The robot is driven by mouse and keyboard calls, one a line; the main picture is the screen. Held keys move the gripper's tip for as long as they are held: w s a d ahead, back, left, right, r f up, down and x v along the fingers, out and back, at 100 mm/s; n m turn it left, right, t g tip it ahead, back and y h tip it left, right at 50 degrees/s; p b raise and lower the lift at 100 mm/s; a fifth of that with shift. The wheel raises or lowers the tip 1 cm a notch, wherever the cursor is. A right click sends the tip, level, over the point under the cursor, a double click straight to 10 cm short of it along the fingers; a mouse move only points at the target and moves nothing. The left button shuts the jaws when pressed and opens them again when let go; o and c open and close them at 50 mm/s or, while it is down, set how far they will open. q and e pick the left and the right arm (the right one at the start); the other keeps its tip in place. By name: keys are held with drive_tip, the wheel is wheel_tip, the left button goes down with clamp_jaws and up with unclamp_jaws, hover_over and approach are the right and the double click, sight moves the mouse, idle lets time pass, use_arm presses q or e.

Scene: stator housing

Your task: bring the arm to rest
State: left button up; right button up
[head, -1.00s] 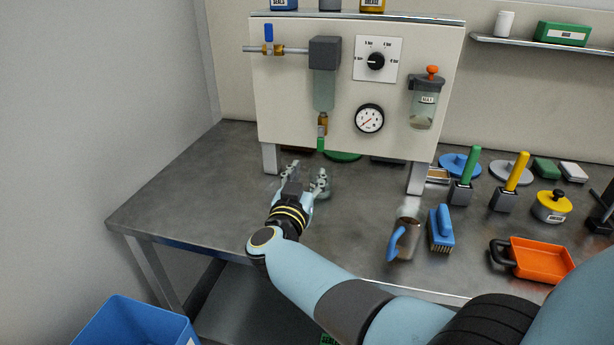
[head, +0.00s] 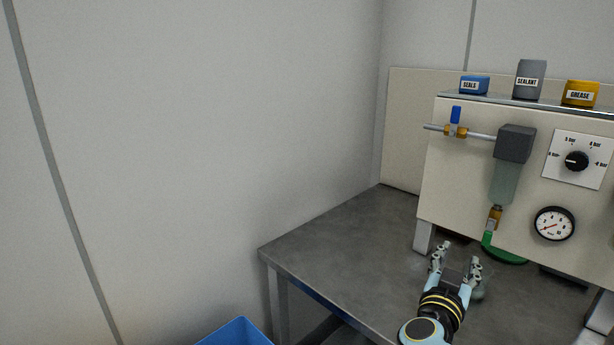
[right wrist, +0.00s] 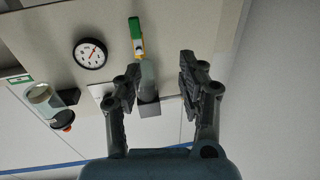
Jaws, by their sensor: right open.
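My right gripper (head: 456,262) is open and empty at the front of the panel, low over the grey workbench (head: 350,245). In the right wrist view its two fingers (right wrist: 160,75) stand apart, with the panel's filter bowl and green-tipped drain seen between and beyond them. A clear or greenish object (head: 479,290) shows partly behind the gripper's right finger; I cannot tell what it is. My left gripper is not in view.
The white panel (head: 455,185) carries a gauge (head: 554,224), a dial (head: 577,161) and a blue-handled valve (head: 455,118). A blue bin (head: 238,333) stands left below. The bench's left part is clear.

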drive_tip(key=s+a+r+n+t+y, duration=0.2)
drive_tip(key=a+r+n+t+y, duration=0.1)
drive_tip(key=a+n+y, duration=0.7)
drive_tip(key=s+a+f+g+y, duration=0.2)
drive_tip(key=s+a+g+y, duration=0.1)
drive_tip(key=s+y, duration=0.3)
drive_tip(key=s+d+g+h, duration=0.2)
drive_tip(key=s+d+g, duration=0.1)
drive_tip(key=s, duration=0.5)
drive_tip(key=s+d+g+h, duration=0.15)
drive_tip(key=s+g, duration=0.25)
drive_tip(key=s, duration=0.5)
drive_tip(key=s+d+g+h, duration=0.2)
drive_tip(key=s+d+g, duration=0.1)
drive_tip(key=s, duration=0.5)
wheel_tip(320, 180, down, 37)
drive_tip(key=s+d+m+g+b, duration=0.1)
drive_tip(key=s+d+g+b, duration=0.15)
drive_tip(key=b, duration=0.75)
drive_tip(key=s+f+b, duration=0.6)
drive_tip(key=s+f, duration=1.2)
drive_tip(key=f, duration=0.4)
drive_tip(key=shift+d+b, duration=0.3)
drive_tip(key=shift+d, duration=0.15)
